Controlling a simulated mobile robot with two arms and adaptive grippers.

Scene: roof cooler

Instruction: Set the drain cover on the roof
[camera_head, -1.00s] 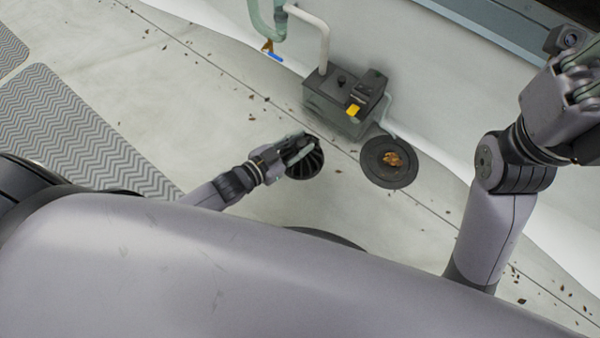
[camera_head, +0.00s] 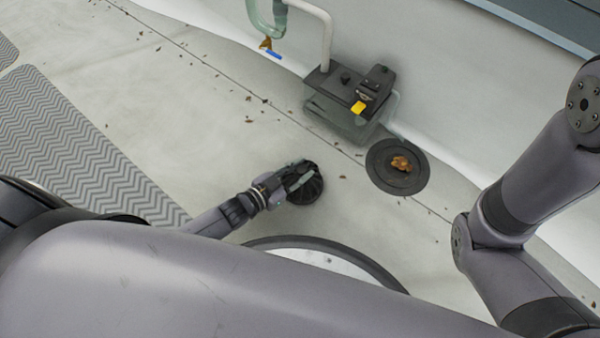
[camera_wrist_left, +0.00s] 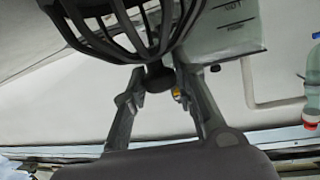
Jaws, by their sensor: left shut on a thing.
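The drain cover (camera_head: 308,190) is a black, ribbed dome. My left gripper (camera_head: 296,178) is shut on it, left of the drain in the head view. In the left wrist view the cover's cage (camera_wrist_left: 125,30) fills the top, and my left gripper's fingers (camera_wrist_left: 158,82) close on a small dark knob at its end. I cannot tell whether the cover touches the roof. The round dark drain (camera_head: 383,180) lies flat in the roof, with a brown leaf clump (camera_head: 401,163) on it. My right arm shows at the right, but its gripper is out of view.
A pump box (camera_head: 345,110) with a dark top and yellow part stands behind the drain against the wall. Grey ribbed mats (camera_head: 80,150) lie left. The pale roof between has scattered leaf bits.

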